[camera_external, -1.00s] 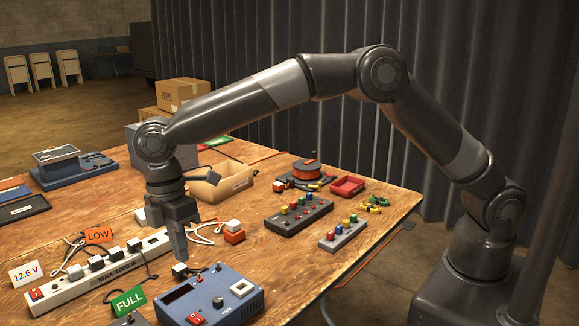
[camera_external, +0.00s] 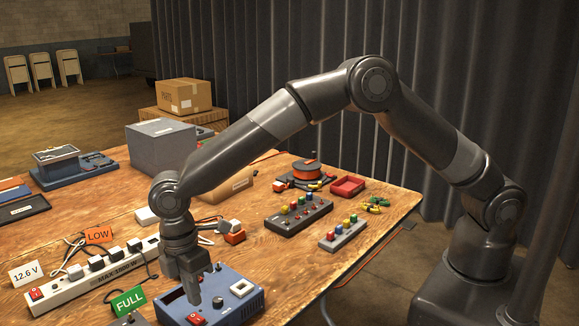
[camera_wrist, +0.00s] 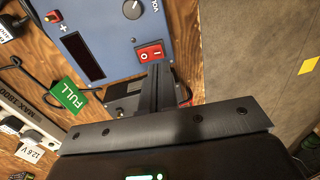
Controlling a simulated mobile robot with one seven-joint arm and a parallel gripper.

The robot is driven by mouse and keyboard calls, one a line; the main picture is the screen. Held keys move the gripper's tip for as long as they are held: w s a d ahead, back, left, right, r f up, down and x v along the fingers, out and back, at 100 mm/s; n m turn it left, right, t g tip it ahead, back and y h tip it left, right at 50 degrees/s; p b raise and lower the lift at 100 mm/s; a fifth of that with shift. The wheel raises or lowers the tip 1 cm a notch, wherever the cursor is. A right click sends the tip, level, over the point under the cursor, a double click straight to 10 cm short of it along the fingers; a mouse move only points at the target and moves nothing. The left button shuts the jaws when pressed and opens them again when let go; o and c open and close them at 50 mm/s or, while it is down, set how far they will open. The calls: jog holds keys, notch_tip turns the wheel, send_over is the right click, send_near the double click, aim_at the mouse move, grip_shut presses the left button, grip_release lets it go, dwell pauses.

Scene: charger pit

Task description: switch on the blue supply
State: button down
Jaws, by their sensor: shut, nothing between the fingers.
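The blue supply (camera_external: 243,306) stands at the table's front edge in the external view, with a dark display, a knob and a white socket. It also fills the top of the wrist view (camera_wrist: 105,25). Its red rocker switch (camera_wrist: 150,53) shows marks on its face; I cannot tell which side is pressed. The switch also shows in the external view (camera_external: 196,319). My gripper (camera_external: 193,300) is shut and empty, pointing down over the supply. In the wrist view its fingertips (camera_wrist: 157,68) are just beside the switch's lower edge; I cannot tell if they touch.
A white power strip (camera_external: 72,288) with a red switch and several plugs lies to the left. A green FULL tag (camera_external: 129,302) stands beside the supply. Grey boxes with coloured buttons (camera_external: 299,217) lie to the right. Bare wood lies between them and the supply.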

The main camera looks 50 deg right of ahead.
aim_at(200, 319)
jog(key=shift+s+f, duration=0.15)
jog(key=shift+f, duration=0.9)
jog(key=shift+s+f, duration=0.1)
jog(key=shift+f, duration=0.95)
jog(key=shift+s+f, duration=0.1)
jog(key=shift+f, duration=0.15)
jog(key=shift+w+r, duration=0.15)
jog(key=shift+w, duration=0.7)
jog(key=shift+r, duration=0.1)
notch_tip(200, 319, up, 14)
jog(key=w, duration=0.1)
jog(key=shift+w, duration=0.3)
